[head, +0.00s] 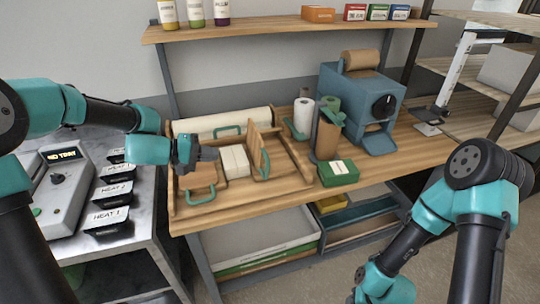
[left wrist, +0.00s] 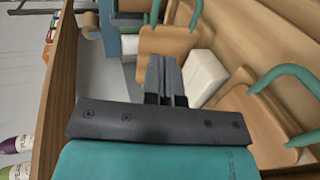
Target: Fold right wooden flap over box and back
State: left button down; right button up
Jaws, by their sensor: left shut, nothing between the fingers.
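A white box (head: 235,161) sits in a wooden tray (head: 288,186) on the bench; it also shows in the left wrist view (left wrist: 204,77). A left wooden flap (head: 200,177) with a teal handle (head: 201,198) lies low beside the box. A back teal handle (head: 227,129) shows behind the box. My left gripper (head: 212,153) is shut and empty, just left of the box and above the left flap. My right gripper is out of view; only its arm shows.
A white roll (head: 222,122) lies behind the tray. Upright rolls (head: 303,116), a green box (head: 338,173) and a blue dispenser (head: 358,105) stand to the right. Black heat trays (head: 107,219) sit on the left counter. A shelf (head: 270,27) runs above.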

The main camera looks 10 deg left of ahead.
pick_arm(q)
jog(key=shift+w+d+r, duration=0.1)
jog(key=shift+r, duration=0.15)
jog(key=x, duration=1.4)
jog(key=shift+d+r, duration=0.1)
jog(key=shift+d, duration=0.05)
